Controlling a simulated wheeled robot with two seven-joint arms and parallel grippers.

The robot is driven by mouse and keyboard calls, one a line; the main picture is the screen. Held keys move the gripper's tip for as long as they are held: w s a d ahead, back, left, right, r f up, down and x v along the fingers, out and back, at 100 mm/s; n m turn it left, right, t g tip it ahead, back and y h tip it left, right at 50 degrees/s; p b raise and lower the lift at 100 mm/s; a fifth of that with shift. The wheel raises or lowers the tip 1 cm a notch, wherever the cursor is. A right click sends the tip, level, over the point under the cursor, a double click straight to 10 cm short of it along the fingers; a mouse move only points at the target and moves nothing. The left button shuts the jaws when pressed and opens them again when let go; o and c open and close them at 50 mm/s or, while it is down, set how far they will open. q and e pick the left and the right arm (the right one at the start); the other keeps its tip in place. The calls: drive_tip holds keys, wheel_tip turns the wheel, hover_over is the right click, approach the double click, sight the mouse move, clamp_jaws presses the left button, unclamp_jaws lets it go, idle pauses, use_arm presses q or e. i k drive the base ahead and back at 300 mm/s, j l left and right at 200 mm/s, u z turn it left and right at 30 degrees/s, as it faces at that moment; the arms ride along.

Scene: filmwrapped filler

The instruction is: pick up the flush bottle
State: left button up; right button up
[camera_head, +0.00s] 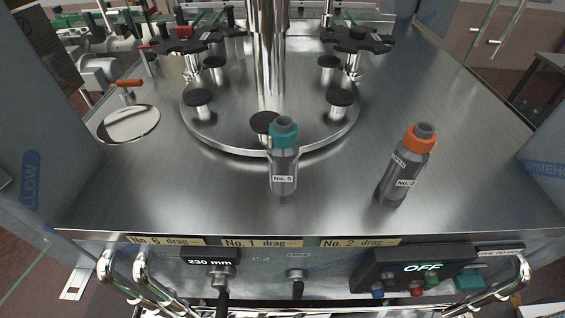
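Two grey bottles stand upright on the steel machine top in the head view. One bottle with a teal collar (284,170) stands near the middle and is labelled "No. 5". The other bottle, with an orange collar (404,172), stands to the right; its label starts with "No." and its digit is hard to read. No readable label says "flush", so I cannot tell which is the flush bottle. Neither of my grippers shows in the view.
A round steel turntable (230,133) with black-capped posts and a central column stands behind the bottles. A steel disc (130,123) lies at left. The steel top (340,215) is clear around both bottles. A control box (413,266) reading "OFF" and chrome handles are at the front.

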sight(282, 164)
drive_tip(key=k+z, duration=0.35)
drive_tip(key=k+l+z, duration=0.15)
drive_tip(key=z, duration=0.2)
drive_tip(key=k+l+z, duration=0.35)
drive_tip(key=i+j, duration=0.1)
